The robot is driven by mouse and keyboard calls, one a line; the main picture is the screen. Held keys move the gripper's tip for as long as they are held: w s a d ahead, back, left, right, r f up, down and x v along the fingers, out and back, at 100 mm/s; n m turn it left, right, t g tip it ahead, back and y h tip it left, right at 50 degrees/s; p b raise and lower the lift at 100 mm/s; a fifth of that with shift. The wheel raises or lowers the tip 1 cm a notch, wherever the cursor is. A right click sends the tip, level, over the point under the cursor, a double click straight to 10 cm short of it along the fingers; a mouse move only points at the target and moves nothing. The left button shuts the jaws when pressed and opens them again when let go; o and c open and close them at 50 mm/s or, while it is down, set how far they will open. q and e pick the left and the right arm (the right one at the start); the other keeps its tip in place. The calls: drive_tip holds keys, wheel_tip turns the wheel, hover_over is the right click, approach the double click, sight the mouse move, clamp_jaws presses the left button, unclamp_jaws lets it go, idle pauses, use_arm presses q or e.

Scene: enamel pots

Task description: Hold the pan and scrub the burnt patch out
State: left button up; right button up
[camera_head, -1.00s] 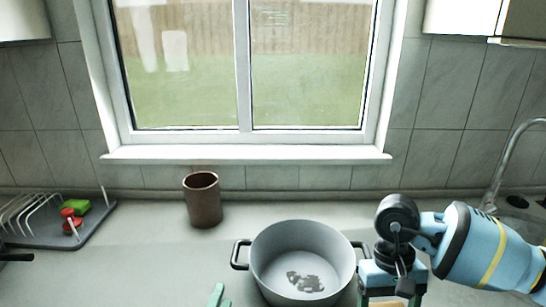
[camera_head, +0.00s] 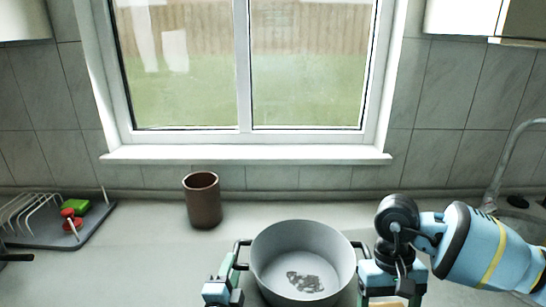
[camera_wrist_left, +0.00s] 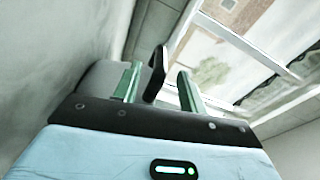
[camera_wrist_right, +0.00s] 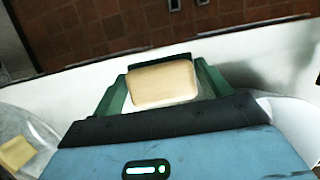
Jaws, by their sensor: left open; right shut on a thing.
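The grey pan (camera_head: 303,240) stands on the counter, with a dark burnt patch (camera_head: 304,282) on its inside bottom. My left gripper (camera_head: 237,261) is open at the pan's left handle (camera_head: 242,245). In the left wrist view the black handle (camera_wrist_left: 155,76) stands between the two green fingers, with a gap to the right-hand finger. My right gripper (camera_head: 390,298) is just right of the pan, outside its rim. The right wrist view shows it shut on a beige sponge-like block (camera_wrist_right: 163,83). Its fingertips are cut off at the bottom of the head view.
A brown cup (camera_head: 203,203) stands behind and left of the pan. A dish rack (camera_head: 88,232) with a green and a red item is at far left. The tap (camera_head: 497,175) is at right. The counter left of the pan is clear.

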use_arm(q)
drive_tip(key=shift+w+d, duration=0.15)
drive_tip(key=shift+w, duration=1.4)
clamp_jaws()
